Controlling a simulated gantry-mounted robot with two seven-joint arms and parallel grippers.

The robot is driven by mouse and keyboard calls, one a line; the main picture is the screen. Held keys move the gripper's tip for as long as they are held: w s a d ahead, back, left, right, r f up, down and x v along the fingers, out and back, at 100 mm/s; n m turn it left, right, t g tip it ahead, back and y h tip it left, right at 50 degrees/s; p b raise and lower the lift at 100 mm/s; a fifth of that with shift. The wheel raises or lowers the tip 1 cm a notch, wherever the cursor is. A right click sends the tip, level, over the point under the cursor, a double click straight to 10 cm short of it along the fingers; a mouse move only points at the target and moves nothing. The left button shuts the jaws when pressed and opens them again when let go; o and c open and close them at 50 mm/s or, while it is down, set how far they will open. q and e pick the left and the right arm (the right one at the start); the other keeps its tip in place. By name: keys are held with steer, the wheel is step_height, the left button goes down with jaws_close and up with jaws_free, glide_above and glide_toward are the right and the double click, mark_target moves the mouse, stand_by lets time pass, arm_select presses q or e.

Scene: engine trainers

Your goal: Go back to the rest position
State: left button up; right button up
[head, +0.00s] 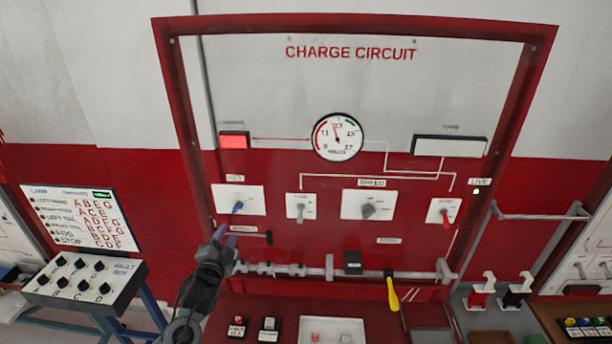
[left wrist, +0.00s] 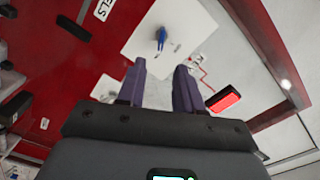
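My left gripper (head: 225,236) is in front of the lower left of the charge circuit panel (head: 265,90), just below the white plate (head: 256,205) with the blue key (head: 237,207). In the left wrist view its two purple fingers (left wrist: 162,85) are apart with nothing between them. The blue key (left wrist: 161,38) sits in its white plate beyond the fingertips, clear of them. My right gripper is in neither view.
A red lamp (head: 234,141) is lit, and a round gauge (head: 338,137) shows on the panel. A switch box (head: 80,282) stands at left. A towel-bar-like handle (head: 540,216) is at right.

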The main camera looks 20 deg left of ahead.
arm_select(q)
steer(key=s+d+f+g+h, duration=0.1)
steer(key=s+d+f, duration=0.2)
steer(key=s+f, duration=0.35)
steer(key=s+d+f+g+h, duration=0.1)
steer(key=s+d+f+g, duration=0.2)
steer(key=f, duration=0.6)
steer(key=s+d+f+n+g+h, duration=0.1)
steer(key=s+d+f+n+g, duration=0.1)
steer(key=s+d+f, duration=0.5)
steer(key=s+d+n+g+h, duration=0.1)
steer(key=s+d+g+h, duration=0.1)
steer(key=s+d, duration=0.6)
steer(key=s+r+n+g, duration=0.3)
steer(key=s+r+g, duration=0.2)
steer(key=s, duration=0.8)
step_height(320, 180, up, 15)
steer(key=p, duration=1.5)
steer(key=shift+s+d+r+n+g+p, duration=0.2)
steer(key=shift+d+n+g+p, duration=0.1)
steer(key=shift+d, duration=0.1)
